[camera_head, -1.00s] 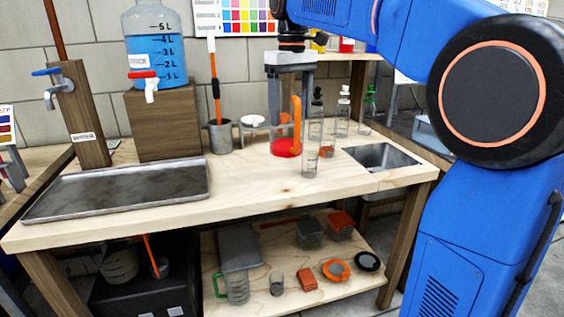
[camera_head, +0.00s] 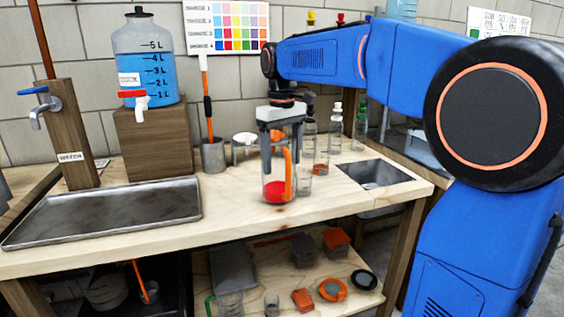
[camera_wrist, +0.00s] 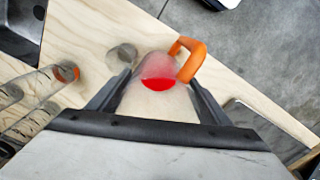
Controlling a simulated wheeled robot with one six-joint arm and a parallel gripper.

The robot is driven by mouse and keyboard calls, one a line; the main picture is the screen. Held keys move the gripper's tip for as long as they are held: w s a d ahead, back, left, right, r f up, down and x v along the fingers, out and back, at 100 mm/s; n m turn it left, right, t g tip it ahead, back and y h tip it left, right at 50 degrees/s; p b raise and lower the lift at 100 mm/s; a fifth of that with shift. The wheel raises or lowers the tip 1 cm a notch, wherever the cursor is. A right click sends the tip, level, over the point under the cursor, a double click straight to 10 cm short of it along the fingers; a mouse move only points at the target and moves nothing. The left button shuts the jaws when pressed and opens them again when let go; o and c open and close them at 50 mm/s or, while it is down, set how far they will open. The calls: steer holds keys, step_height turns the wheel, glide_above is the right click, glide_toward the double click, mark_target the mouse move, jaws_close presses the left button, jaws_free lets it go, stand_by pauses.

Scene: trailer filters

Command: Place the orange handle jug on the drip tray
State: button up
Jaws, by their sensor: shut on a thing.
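The orange handle jug (camera_head: 277,190) is clear with red liquid at its bottom and an orange handle. It is upright at the middle of the bench, and I cannot tell whether its base touches the wood. My gripper (camera_head: 279,165) comes from above and is shut on it. In the wrist view the jug (camera_wrist: 158,86) sits between the two fingers of my gripper (camera_wrist: 155,95), its handle at the upper right. The drip tray (camera_head: 105,212) is a bare, shallow grey metal tray on the bench at the left.
A water tap (camera_head: 40,105) and a blue-filled dispenser (camera_head: 148,62) on a wooden block (camera_head: 152,145) stand behind the tray. Clear bottles (camera_head: 322,150) stand behind the jug. A sink (camera_head: 378,172) is at the right. The bench between jug and tray is clear.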

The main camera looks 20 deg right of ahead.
steer(key=shift+f, duration=0.55)
steer(key=o, duration=1.4)
step_height(320, 180, up, 12)
steer(key=shift+r, duration=0.1)
steer(key=shift+s, duration=0.1)
